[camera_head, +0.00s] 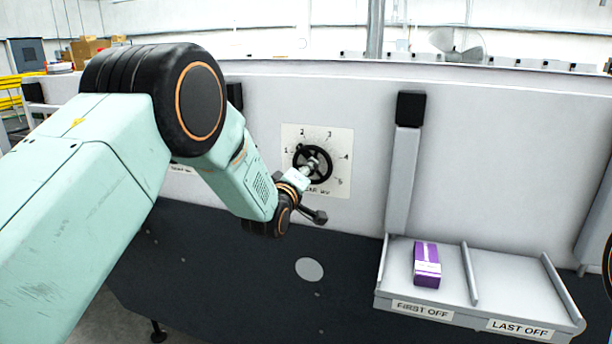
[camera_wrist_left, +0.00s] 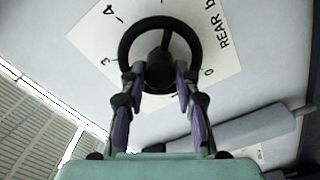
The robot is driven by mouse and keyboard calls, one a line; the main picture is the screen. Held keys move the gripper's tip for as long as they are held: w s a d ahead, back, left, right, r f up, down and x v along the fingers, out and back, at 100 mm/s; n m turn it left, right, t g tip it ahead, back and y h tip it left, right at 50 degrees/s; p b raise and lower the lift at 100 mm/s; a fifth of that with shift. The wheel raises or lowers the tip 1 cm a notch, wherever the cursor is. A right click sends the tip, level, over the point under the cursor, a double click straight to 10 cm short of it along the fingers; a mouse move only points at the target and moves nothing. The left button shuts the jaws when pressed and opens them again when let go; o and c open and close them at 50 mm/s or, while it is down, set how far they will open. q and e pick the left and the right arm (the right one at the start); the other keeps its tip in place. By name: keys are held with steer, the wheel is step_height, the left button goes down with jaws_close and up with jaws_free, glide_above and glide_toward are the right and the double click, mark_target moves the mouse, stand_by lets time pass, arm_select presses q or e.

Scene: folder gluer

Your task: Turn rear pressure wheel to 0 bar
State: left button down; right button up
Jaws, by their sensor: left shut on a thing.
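The rear pressure wheel (camera_head: 325,153) is a small black handwheel on a white dial plate (camera_head: 341,134) in the grey machine wall. The numbers 1 to 4 read around it in the head view. In the left wrist view the wheel (camera_wrist_left: 160,22) is a black ring, and its plate (camera_wrist_left: 212,62) shows 3, 4, 0 and "REAR". My left gripper (camera_head: 311,166) is at the wheel. Its fingers (camera_wrist_left: 160,82) are shut on the wheel, one on each side of its lower part. I cannot make out a pointer or the setting. My right gripper is not in view.
A tray (camera_head: 383,283) labelled FIRST OFF and LAST OFF juts out at the lower right, with a purple box (camera_head: 427,265) in its left compartment.

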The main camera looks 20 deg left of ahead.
arm_select(q)
steer(key=shift+r+n+b, duration=0.15)
steer(key=shift+n+b, duration=0.85)
steer(key=shift+n, duration=6.7)
steer(key=c, duration=1)
jaws_free()
steer(key=s, duration=1.2)
steer(key=shift+a, duration=0.2)
